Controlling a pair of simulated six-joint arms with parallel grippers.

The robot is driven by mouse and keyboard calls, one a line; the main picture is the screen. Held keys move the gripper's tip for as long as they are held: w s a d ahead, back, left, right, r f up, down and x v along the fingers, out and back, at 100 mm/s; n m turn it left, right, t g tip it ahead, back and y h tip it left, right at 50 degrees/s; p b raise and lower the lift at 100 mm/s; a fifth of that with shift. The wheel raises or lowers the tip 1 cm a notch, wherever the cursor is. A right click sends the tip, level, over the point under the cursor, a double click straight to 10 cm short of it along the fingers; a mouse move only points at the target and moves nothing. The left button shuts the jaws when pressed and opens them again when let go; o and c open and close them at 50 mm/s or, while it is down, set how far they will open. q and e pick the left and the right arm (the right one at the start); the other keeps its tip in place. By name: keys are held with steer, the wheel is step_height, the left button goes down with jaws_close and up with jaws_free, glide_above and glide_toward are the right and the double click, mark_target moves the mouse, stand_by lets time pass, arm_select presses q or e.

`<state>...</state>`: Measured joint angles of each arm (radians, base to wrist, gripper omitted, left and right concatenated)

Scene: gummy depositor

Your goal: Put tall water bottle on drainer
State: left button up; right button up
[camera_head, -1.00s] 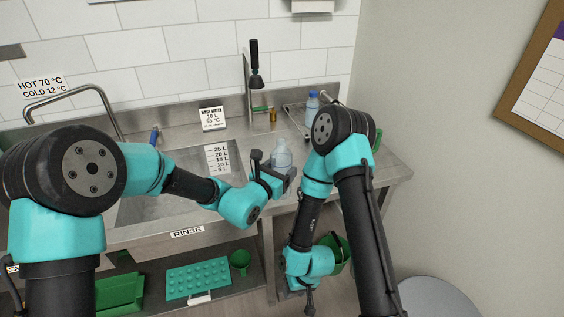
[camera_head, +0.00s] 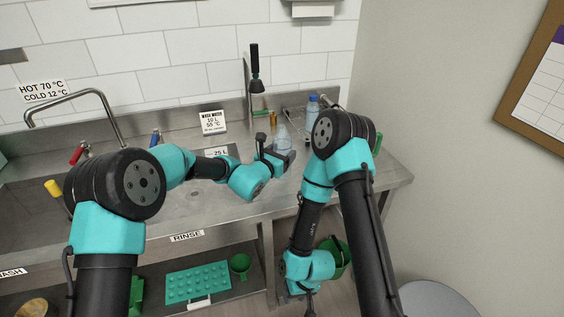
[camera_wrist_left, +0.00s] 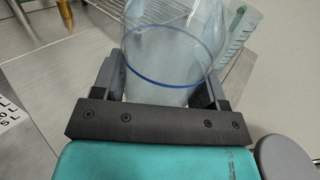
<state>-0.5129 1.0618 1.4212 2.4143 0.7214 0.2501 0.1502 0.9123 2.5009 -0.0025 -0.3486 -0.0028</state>
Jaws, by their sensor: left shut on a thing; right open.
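My left gripper (camera_head: 276,153) is shut on a clear, pale-blue water bottle (camera_head: 282,136), held roughly upright near the right end of the sink counter. In the left wrist view the bottle (camera_wrist_left: 172,62) stands between the two fingers, with a dark blue ring around it. The wire drainer (camera_head: 293,110) is just behind it, and its rods (camera_wrist_left: 150,12) show beyond the bottle in the wrist view. My right gripper (camera_head: 309,299) hangs low in front of the counter, away from the bottle; its fingers are small in view.
A blue-capped bottle (camera_head: 312,106) stands at the drainer's right. A small amber bottle (camera_head: 273,117) and a dark sprayer (camera_head: 256,80) are behind. A faucet (camera_head: 78,98) is at left. A green bucket (camera_head: 337,258) is below the counter, by my right arm.

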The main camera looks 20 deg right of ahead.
arm_select(q)
steer(key=shift+f, duration=1.75)
steer(key=shift+f, duration=0.1)
steer(key=o, duration=1.3)
steer(key=shift+c, duration=0.2)
steer(key=v, duration=1.2)
steer(key=shift+a, duration=0.1)
